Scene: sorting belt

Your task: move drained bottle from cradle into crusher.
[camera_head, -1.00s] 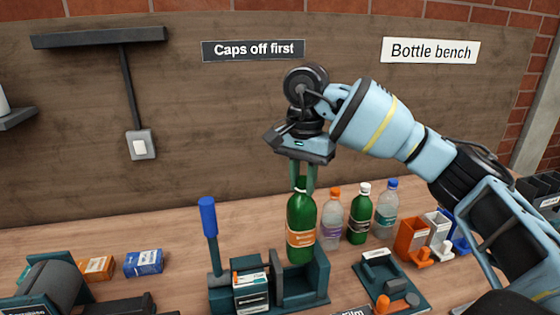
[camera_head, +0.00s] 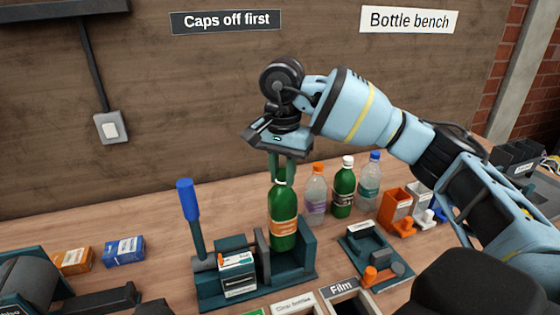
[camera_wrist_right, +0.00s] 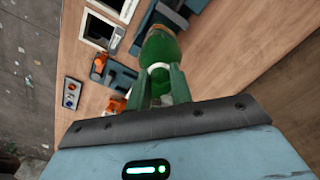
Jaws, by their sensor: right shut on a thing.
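My right gripper (camera_head: 283,178) is shut on the neck of a green bottle (camera_head: 284,213) with an orange label. The bottle hangs upright, no cap visible, with its lower end between the walls of the dark teal crusher (camera_head: 303,262). Whether its base touches the crusher floor is hidden. A lever with a blue handle (camera_head: 186,200) rises at the crusher's left side. In the right wrist view the green bottle (camera_wrist_right: 160,55) sits between the two fingers (camera_wrist_right: 162,90). I cannot make out the cradle for certain. My left gripper is not in view.
Three capped bottles stand behind to the right, one of them green (camera_head: 343,190). A teal fixture (camera_head: 372,255) and an orange bin (camera_head: 394,210) stand right of the crusher. Labelled bins, one marked Film (camera_head: 342,290), line the front. Blue (camera_head: 124,252) and orange (camera_head: 72,261) boxes lie left.

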